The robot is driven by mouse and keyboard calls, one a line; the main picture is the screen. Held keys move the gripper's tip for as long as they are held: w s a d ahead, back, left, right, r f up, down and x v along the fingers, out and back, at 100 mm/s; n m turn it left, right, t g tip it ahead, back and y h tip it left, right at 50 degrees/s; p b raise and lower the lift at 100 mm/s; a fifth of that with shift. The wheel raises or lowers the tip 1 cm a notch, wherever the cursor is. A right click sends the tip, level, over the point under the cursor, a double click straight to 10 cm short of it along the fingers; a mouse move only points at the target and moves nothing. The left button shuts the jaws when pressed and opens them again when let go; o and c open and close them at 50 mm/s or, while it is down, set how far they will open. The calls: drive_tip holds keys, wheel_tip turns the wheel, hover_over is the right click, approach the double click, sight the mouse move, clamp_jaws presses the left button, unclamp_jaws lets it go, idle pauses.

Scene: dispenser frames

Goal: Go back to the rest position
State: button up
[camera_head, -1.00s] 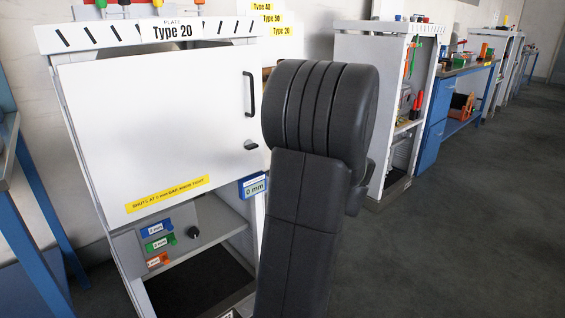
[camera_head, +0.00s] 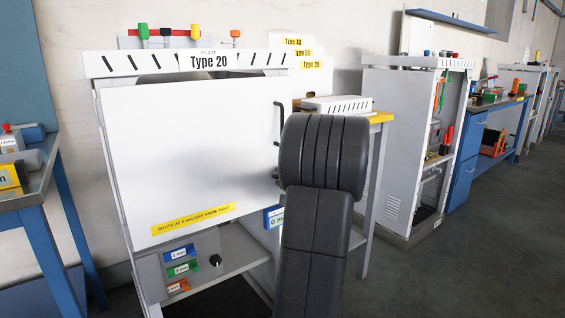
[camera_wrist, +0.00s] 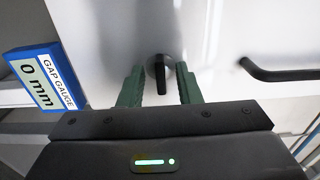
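My gripper (camera_wrist: 160,92) shows in the wrist view with two green fingers spread apart. A black knob (camera_wrist: 161,76) on the white door stands between and just beyond them, with a gap on each side. I cannot tell how far the fingertips are from the door. In the head view my black arm covers the gripper and part of the door's right edge. The door (camera_head: 190,150) of the Type 20 dispenser is shut and has a black bar handle (camera_head: 278,122), also seen at right in the wrist view (camera_wrist: 280,72).
A blue gap gauge (camera_wrist: 42,82) reading 0 mm sits left of the fingers. Blue, green and orange tags (camera_head: 181,269) are below the door. A blue-legged table (camera_head: 38,205) stands at left. A cabinet (camera_head: 400,140) and workbench (camera_head: 490,125) stand at right. Floor is open at lower right.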

idle(0.4)
drive_tip(key=p+v, duration=0.2)
drive_tip(key=v, duration=1.2)
drive_tip(key=w+a+m+p, duration=0.2)
drive_tip(key=w+a+p, duration=0.1)
drive_tip(key=w+a, duration=0.5)
drive_tip(key=w, duration=0.3)
drive_tip(key=shift+w+a+r, duration=0.15)
drive_tip(key=shift+w+r, duration=0.05)
drive_tip(key=shift+r, duration=0.15)
drive_tip(key=shift+m+p, duration=0.6)
drive_tip(key=shift+p, duration=0.6)
drive_tip(key=m+p, duration=0.3)
drive_tip(key=p, duration=0.4)
drive_tip(key=m+p, duration=0.1)
drive_tip(key=p, duration=0.2)
drive_tip(key=shift+m, duration=0.3)
drive_tip(key=v, duration=1.1)
drive_tip(key=shift+f+b, duration=0.2)
drive_tip(key=shift+b, duration=0.2)
